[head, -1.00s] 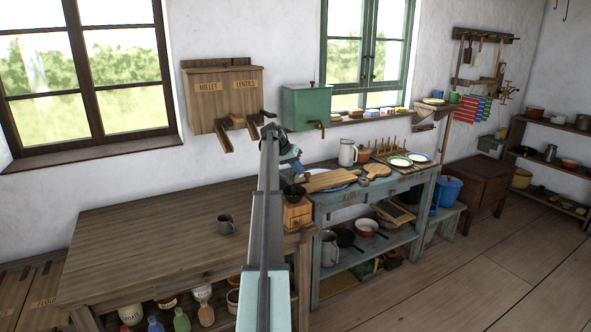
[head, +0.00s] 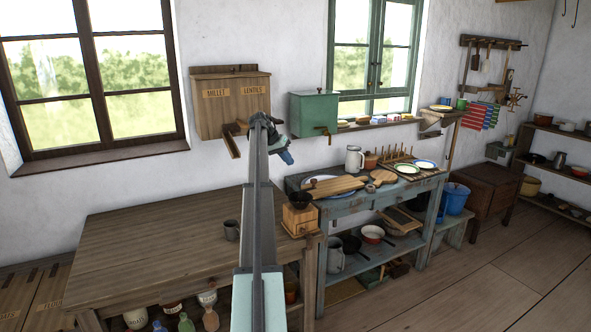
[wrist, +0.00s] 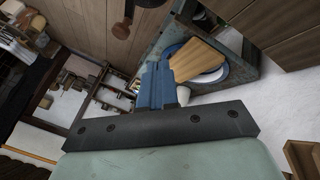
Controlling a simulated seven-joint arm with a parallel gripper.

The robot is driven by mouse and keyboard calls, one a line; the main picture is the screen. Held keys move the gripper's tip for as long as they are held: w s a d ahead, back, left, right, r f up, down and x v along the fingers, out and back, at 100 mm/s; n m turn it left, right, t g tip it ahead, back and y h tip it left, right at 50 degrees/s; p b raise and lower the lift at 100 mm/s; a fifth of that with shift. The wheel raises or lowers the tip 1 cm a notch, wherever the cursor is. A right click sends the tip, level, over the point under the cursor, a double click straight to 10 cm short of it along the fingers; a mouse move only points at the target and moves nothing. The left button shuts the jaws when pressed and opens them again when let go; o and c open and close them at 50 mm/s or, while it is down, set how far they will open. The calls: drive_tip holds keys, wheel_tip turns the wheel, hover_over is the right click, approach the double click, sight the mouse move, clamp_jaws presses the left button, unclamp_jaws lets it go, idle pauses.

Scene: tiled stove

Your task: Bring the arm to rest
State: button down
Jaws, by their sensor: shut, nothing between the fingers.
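My arm reaches up and away over the wooden table (head: 150,245) in the head view. My gripper (head: 287,158) is at its far end, in the air in front of the wall, below the green tank. Its blue fingers also show in the wrist view (wrist: 155,78), side by side and shut with nothing between them. The arm's end covers part of the wooden millet and lentils dispenser (head: 233,100) and its right chute.
A blue side table (head: 335,205) holds boards and plates. A green tank (head: 314,114) with a tap hangs on the wall. The open floor is at right.

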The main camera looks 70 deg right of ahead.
drive_tip(key=shift+v, duration=1.6)
drive_tip(key=a+f+n+t, duration=0.1)
drive_tip(key=a+f+t, duration=0.1)
drive_tip(key=a+f, duration=2.9)
drive_tip(key=w+a+f+n+y, duration=0.1)
drive_tip(key=w+a+f+n, duration=0.2)
drive_tip(key=a+f, duration=0.65)
drive_tip(key=w+a+f+n, duration=0.2)
drive_tip(key=a+f, duration=0.4)
drive_tip(key=a, duration=0.6)
drive_tip(key=w+a+f+n+y, duration=0.1)
drive_tip(key=w+a+f+n, duration=0.2)
drive_tip(key=a+f, duration=0.6)
drive_tip(key=s+a+f+n+g+y, duration=0.1)
drive_tip(key=s+a+f+n, duration=0.25)
drive_tip(key=a, duration=0.65)
drive_tip(key=s+a+f+n+y, duration=0.1)
drive_tip(key=s+a+f+n, duration=0.3)
drive_tip(key=a, duration=0.7)
drive_tip(key=s+a+f+n+g, duration=0.1)
drive_tip(key=s+a+f, duration=0.2)
drive_tip(key=s+a, duration=0.3)
drive_tip(key=s+a+f+n+g, duration=0.1)
drive_tip(key=s+a+f, duration=0.1)
drive_tip(key=s+a, duration=0.5)
drive_tip(key=shift+s+f+n, duration=0.25)
drive_tip(key=shift+f+n, duration=0.1)
drive_tip(key=shift+f, duration=0.05)
